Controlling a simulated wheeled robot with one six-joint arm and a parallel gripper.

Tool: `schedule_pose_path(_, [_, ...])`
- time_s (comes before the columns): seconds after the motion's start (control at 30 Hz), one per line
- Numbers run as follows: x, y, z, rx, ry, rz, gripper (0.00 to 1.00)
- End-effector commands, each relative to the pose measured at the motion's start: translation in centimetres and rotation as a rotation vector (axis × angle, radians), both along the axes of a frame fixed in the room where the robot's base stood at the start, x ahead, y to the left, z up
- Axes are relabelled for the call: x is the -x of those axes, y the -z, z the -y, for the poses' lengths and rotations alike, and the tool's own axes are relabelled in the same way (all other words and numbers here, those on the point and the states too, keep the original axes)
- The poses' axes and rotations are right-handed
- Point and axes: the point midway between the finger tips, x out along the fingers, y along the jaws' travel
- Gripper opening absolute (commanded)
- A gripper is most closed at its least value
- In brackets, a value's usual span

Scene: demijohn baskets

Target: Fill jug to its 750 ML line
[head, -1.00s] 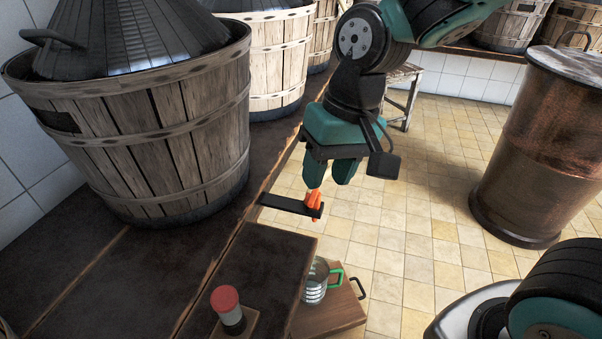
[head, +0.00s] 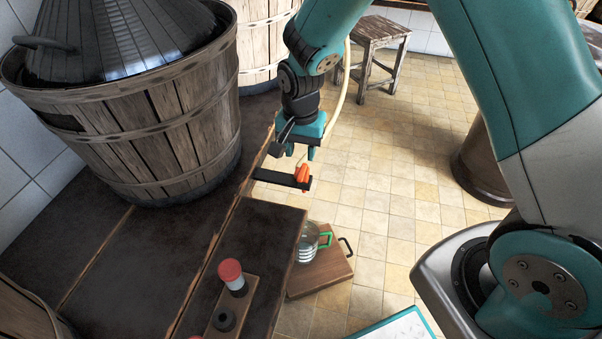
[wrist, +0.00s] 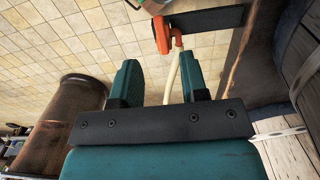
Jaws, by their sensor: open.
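The clear jug (head: 307,244) with a green handle (head: 325,240) stands upright on a low wooden board (head: 322,272), below the dark bench's edge. I cannot read its lines or its level. An orange clip (head: 303,174) sits at the end of a black bracket (head: 277,178) jutting from the bench above the jug. A cream hose (head: 343,85) runs down to the clip. My gripper (head: 302,152) is open just above the clip. In the wrist view, the hose (wrist: 172,78) passes between my open fingers (wrist: 160,72), with the orange clip (wrist: 162,34) beyond the tips.
A large wooden-slatted basket (head: 150,120) with a dark ribbed dome stands on the bench (head: 110,250). A red-capped piece (head: 231,275) sits in a wooden block at the bench's front. A copper drum (head: 484,165) and a stool (head: 375,45) stand on the tiled floor, which has free room.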

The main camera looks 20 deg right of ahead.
Motion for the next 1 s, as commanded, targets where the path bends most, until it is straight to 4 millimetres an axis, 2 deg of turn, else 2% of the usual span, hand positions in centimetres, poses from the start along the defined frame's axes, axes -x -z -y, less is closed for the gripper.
schedule_pose_path(0.03, [0.1,1.5,0.0,0.0,0.0,-0.003,0.4])
schedule_pose_path(0.1, [0.0,3.0,0.0,0.0,-0.001,-0.003,0.4])
schedule_pose_path(0.3, [0.0,6.1,0.0,0.0,-0.001,-0.002,0.4])
schedule_pose_path(0.5, [0.0,7.3,0.0,-0.001,-0.001,0.001,0.4])
schedule_pose_path(0.77, [0.0,7.4,0.0,-0.001,-0.002,0.001,0.4])
schedule_pose_path(0.8, [0.0,7.4,0.0,-0.001,-0.002,0.001,0.36])
schedule_pose_path(0.97, [0.0,7.4,0.0,-0.001,-0.002,0.001,0.0])
schedule_pose_path(1.0, [0.0,7.4,0.0,-0.001,-0.002,0.001,0.0])
